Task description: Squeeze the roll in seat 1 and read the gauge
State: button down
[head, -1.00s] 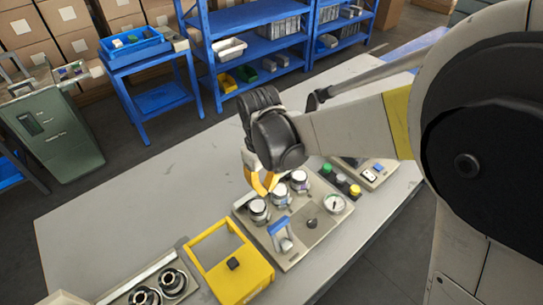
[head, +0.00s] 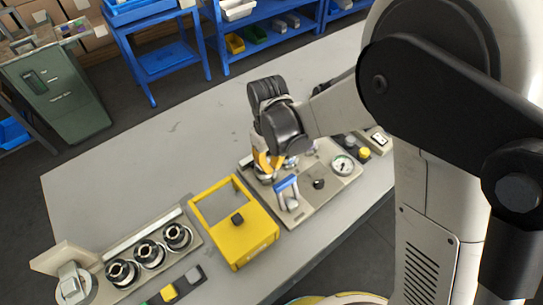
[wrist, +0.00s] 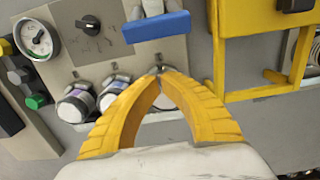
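The panel (head: 328,198) bears a row of small silver-and-white rolls. Two rolls show clearly in the wrist view, a left one (wrist: 75,103) and a middle one (wrist: 112,92). A third roll (wrist: 161,103), at the end nearest the yellow frame, is partly hidden between and behind my fingers. My gripper (wrist: 165,74) has curved yellow fingers whose tips lie close together over this roll; I cannot tell whether they press on it. The head view shows my gripper (head: 267,172) low at that end. The round white gauge (head: 342,165) also shows in the wrist view (wrist: 37,40); its reading is unclear.
A blue-handled lever (head: 287,187) stands close in front of my gripper. A black knob (head: 319,184) lies between lever and gauge. A yellow frame (head: 262,250) stands left of the panel, with a rack of black spools (head: 150,252) beyond. The table's back left is clear.

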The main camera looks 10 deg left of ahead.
jog(key=shift+s+d+r+b, duration=0.15)
jog(key=shift+s+d+r, duration=0.05)
jog(key=shift+s+d, duration=0.5)
jog(key=shift+s+d+r+b, duration=0.15)
jog(key=shift+s+d+r, duration=0.05)
jog(key=shift+s+d, duration=0.45)
jog(key=shift+w+d, duration=0.1)
jog(key=shift+w, duration=0.1)
